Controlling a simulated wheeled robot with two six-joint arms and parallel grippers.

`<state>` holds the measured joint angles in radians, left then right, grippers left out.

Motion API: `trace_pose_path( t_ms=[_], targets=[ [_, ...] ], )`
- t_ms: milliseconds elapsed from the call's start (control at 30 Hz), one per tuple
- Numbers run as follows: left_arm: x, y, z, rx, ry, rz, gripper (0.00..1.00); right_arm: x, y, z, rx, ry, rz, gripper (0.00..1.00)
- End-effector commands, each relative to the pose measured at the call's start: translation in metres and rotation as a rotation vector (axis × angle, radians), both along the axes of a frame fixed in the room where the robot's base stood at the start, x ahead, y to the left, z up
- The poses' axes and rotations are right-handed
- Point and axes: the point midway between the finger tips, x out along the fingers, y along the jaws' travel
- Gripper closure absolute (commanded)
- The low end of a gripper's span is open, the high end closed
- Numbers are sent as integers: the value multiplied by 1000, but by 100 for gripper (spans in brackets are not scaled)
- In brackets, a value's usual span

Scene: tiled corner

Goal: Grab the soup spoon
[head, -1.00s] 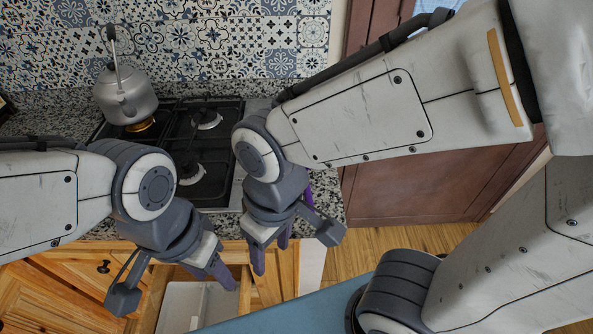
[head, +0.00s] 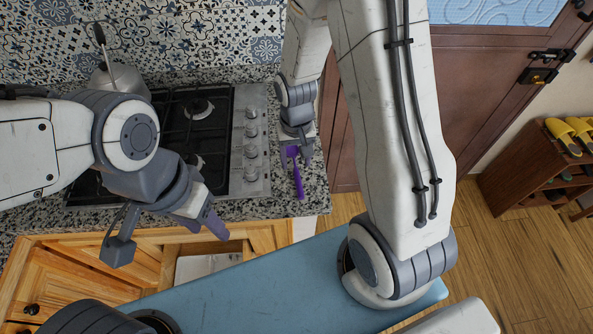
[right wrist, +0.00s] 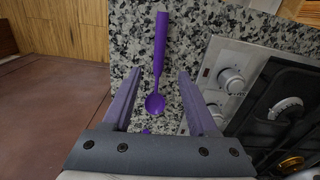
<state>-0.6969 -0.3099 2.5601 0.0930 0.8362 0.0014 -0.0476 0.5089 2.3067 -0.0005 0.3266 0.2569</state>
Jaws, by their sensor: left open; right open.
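The purple soup spoon (right wrist: 159,50) lies on the speckled counter in the right wrist view, handle pointing away and bowl toward my palm. My right gripper (right wrist: 159,72) is open, with its fingers on either side of the spoon and apart from it. In the head view the spoon handle (head: 298,182) shows below my right gripper (head: 295,153), beside the stove; the gripper hides part of the spoon. My left gripper (head: 168,240) is open and empty in front of the counter, above an open drawer.
The stove (head: 253,185) with its knobs is next to the spoon. A kettle (head: 110,78) stands at the back left. The open drawer (head: 195,266) is below the counter. A small purple piece (right wrist: 147,131) shows near my palm.

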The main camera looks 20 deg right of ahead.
Motion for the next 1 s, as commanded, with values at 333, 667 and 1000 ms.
trace_pose_path(
  t_ms=[333,667,1000],
  targets=[
    [0,0,14,0,0,0,50,5,-4,-33,0,4,-1,41],
    [0,0,16,0,0,1,50,6,-4,-53,0,-1,0,41],
    [0,0,16,0,0,1,50,6,-3,-53,0,-1,0,100]
  ],
)
